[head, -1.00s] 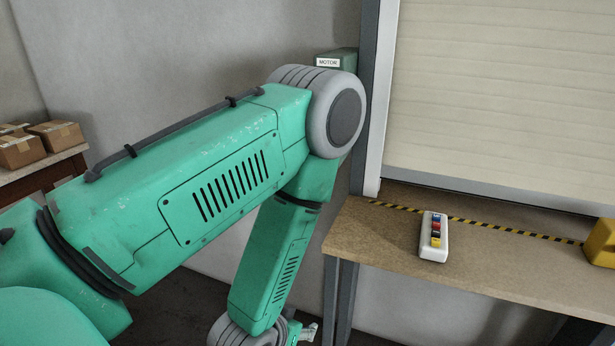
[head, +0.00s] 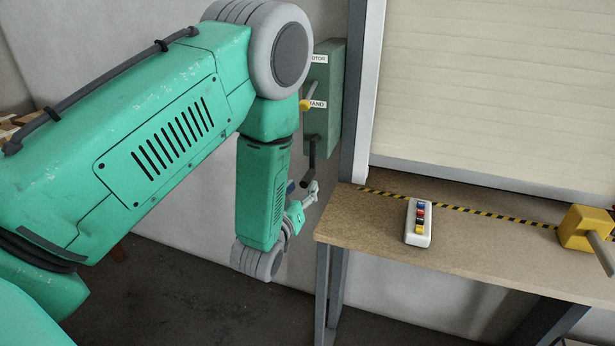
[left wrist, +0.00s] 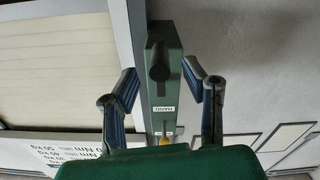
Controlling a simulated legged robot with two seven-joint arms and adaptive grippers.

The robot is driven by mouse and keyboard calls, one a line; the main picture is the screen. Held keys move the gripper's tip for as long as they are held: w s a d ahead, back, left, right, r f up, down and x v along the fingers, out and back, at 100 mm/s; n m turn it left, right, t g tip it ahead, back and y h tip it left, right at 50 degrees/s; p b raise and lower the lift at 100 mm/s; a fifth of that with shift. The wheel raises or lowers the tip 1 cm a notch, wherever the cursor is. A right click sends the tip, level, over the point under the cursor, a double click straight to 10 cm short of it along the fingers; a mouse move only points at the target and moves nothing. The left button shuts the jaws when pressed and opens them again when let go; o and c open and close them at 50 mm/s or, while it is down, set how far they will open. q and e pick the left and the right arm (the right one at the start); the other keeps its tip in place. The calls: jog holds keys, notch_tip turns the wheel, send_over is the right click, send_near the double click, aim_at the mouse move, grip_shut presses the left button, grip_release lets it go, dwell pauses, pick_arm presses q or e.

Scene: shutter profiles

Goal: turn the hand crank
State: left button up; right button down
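A green box (head: 325,85) with labels MOTOR and HAND hangs on the wall left of the shutter. The dark hand crank (head: 310,165) sits low on it, with its grip sticking out; its upper part is partly hidden by my arm. In the left wrist view the crank's dark grip (left wrist: 158,65) points towards the camera, between the fingertips as seen there. My left gripper (head: 308,190) is beside and just below the crank; its fingers stand apart and empty in the left wrist view (left wrist: 160,72). Contact does not show. My right gripper is out of view.
A yellow knob (head: 305,105) sits on the box by the HAND label. A wooden shelf (head: 365,235) at the right carries a white button unit (head: 418,222) and a yellow block (head: 585,228) with a grey rod. The shutter (head: 490,90) stands behind the shelf.

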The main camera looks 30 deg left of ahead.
aim_at(307, 180)
pick_arm(q)
jog(key=shift+x, duration=2.1)
grip_shut()
